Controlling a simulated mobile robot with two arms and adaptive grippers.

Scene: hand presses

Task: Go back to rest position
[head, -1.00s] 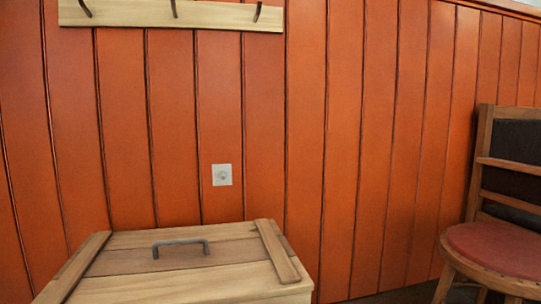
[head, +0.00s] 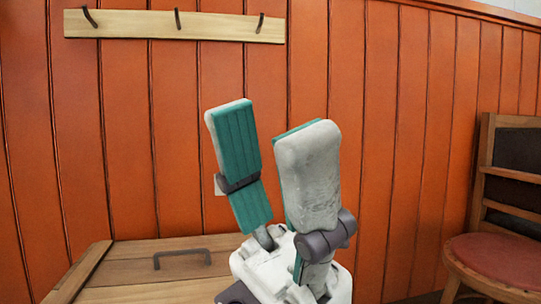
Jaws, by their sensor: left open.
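My left gripper (head: 266,165) is large in the middle of the head view, raised with its fingers pointing up. Its two grey fingers with teal pads stand apart, with nothing between them. It shows in front of the orange wall and the right part of the wooden chest, hiding much of the lid there. My right gripper does not show.
A wooden chest (head: 150,262) with a dark lid handle (head: 182,256) stands at the lower left, its lid down. A hook rail (head: 150,26) is on the orange plank wall (head: 390,150). A wooden chair with a red seat (head: 500,262) stands at right.

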